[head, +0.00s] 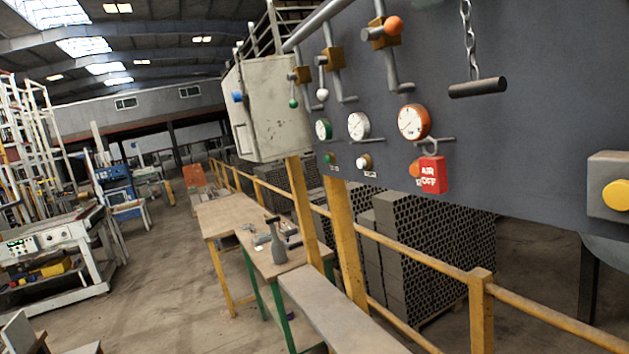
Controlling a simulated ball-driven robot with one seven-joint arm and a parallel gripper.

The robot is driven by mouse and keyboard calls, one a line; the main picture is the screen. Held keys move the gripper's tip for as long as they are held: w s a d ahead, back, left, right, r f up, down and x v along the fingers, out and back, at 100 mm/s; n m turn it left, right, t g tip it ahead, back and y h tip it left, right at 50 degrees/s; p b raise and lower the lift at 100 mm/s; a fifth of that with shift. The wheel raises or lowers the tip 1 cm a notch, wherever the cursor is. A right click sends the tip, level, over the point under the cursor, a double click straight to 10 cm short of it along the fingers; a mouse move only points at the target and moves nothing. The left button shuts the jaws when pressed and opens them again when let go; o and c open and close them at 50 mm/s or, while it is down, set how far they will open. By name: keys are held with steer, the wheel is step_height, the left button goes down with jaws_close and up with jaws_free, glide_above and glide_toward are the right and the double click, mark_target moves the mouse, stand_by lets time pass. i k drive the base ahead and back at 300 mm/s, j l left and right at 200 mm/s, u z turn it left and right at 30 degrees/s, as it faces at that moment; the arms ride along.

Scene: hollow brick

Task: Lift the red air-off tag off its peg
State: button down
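The red air-off tag (433,176), a small block with white "AIR OFF" lettering, hangs on the dark grey panel (540,120), right of centre. A grey loop at its top reaches up to a thin grey peg (434,139) that sticks out below the orange-rimmed gauge (413,122). The tag partly covers an orange button (415,169) and its label. My gripper is not in view.
Valve levers with green, white and orange knobs line the panel's top. A chain with a dark bar handle (478,87) hangs at upper right. A grey box with a yellow button (615,196) juts out at right. Below run a yellow railing (410,252) and a workbench (270,255).

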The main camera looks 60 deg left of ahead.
mark_target(432, 168)
steer(key=u, duration=0.9)
steer(key=i+l+u, duration=0.2)
steer(key=i, duration=0.2)
steer(key=i+u, duration=0.25)
steer(key=i+l+u, duration=0.2)
steer(key=i, duration=0.25)
steer(key=l, duration=0.1)
